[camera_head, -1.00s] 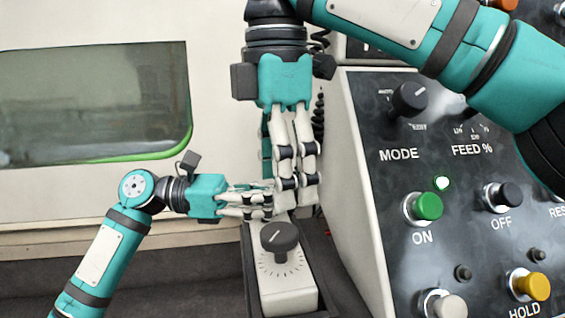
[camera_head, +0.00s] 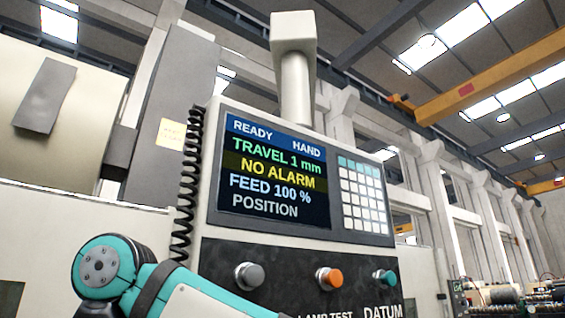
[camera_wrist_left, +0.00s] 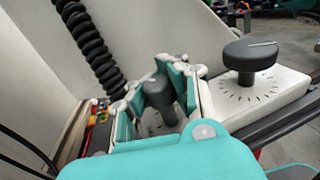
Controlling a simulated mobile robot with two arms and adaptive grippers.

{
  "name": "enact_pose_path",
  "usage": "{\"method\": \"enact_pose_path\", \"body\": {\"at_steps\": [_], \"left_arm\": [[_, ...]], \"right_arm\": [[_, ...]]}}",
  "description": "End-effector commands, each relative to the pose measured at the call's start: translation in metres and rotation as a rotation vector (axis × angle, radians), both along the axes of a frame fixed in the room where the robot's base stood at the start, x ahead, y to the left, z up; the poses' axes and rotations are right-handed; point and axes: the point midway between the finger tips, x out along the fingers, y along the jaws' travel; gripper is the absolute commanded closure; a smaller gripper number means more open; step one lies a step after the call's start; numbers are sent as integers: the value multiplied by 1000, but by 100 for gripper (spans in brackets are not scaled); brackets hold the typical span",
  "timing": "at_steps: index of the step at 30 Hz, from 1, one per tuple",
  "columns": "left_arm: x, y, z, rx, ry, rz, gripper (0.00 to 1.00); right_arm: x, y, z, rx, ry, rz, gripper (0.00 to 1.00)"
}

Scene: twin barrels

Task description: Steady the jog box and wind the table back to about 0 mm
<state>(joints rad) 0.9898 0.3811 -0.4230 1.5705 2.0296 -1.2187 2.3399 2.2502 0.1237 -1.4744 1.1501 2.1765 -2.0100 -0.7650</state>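The display (camera_head: 272,170) in the head view reads READY, HAND, TRAVEL 1 mm, NO ALARM, FEED 100 % and POSITION. In the left wrist view, the pale jog box (camera_wrist_left: 285,88) shows its dark dial knob (camera_wrist_left: 250,57) and a ring of marks. My left gripper (camera_wrist_left: 155,85) has its teal-padded fingers on both sides of a dark upright grip (camera_wrist_left: 161,95), beside the dial. I cannot tell whether the pads press on it. My right gripper and what it touches do not show in either current view.
A black coiled cable (camera_wrist_left: 90,45) hangs near my left fingers; the console's coiled cable (camera_head: 188,190) hangs left of the display. Grey, orange and green buttons (camera_head: 330,278) sit below the screen. One of my arm links crosses the lower left of the head view.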

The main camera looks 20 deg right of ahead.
Motion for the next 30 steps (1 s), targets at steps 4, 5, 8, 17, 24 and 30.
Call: {"method": "enact_pose_path", "body": {"at_steps": [4,5,8,17,24,30], "left_arm": [[2,2,-3,6,4,4,100],[2,2,-3,6,4,4,100],[2,2,-3,6,4,4,100],[1,2,-3,5,3,4,84],[1,1,-1,2,1,2,60],[0,1,0,1,1,1,60]], "right_arm": [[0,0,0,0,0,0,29],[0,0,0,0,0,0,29],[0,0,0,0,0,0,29],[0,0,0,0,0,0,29],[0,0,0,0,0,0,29],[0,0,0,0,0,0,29]]}}
